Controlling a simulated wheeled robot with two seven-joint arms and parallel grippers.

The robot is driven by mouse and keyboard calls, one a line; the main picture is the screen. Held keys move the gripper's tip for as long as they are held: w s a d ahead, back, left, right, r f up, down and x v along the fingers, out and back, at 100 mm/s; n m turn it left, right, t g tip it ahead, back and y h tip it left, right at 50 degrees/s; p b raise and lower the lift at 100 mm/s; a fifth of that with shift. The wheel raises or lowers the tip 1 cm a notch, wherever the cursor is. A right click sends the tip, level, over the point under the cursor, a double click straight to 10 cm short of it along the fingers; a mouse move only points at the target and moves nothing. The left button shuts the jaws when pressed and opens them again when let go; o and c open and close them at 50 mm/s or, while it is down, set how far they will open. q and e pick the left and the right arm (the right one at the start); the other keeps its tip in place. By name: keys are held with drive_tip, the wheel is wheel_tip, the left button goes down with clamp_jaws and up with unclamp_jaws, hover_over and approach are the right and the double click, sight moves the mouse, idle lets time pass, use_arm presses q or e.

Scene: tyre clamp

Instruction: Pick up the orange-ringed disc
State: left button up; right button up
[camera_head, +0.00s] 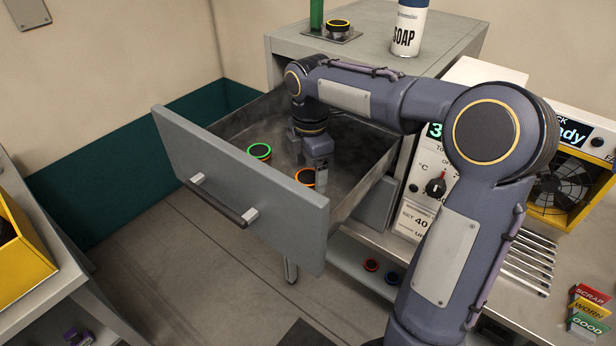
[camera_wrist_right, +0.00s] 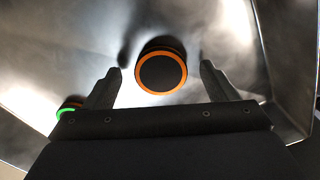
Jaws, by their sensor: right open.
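The orange-ringed disc (camera_head: 306,177) lies on the floor of the open metal drawer (camera_head: 345,205), close to the drawer front. It is black on top with an orange rim. In the right wrist view the disc (camera_wrist_right: 162,72) shows ahead of and between the two fingers. My right gripper (camera_head: 318,180) reaches down into the drawer, beside the disc, and partly covers it in the head view. Its fingers (camera_wrist_right: 160,85) are apart, with nothing between them that they touch. My left gripper is in neither view.
A green-ringed disc (camera_head: 260,151) lies in the drawer to the left, also at the left edge of the wrist view (camera_wrist_right: 68,106). The drawer front (camera_head: 240,185) and walls surround the gripper. A soap bottle (camera_head: 409,28) stands on the cabinet top (camera_head: 375,52).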

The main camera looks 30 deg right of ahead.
drive_tip(key=shift+f, duration=0.35)
drive_tip(key=shift+c, duration=0.5)
drive_tip(key=c, duration=1)
drive_tip(key=shift+o, duration=0.2)
drive_tip(key=shift+r, duration=0.1)
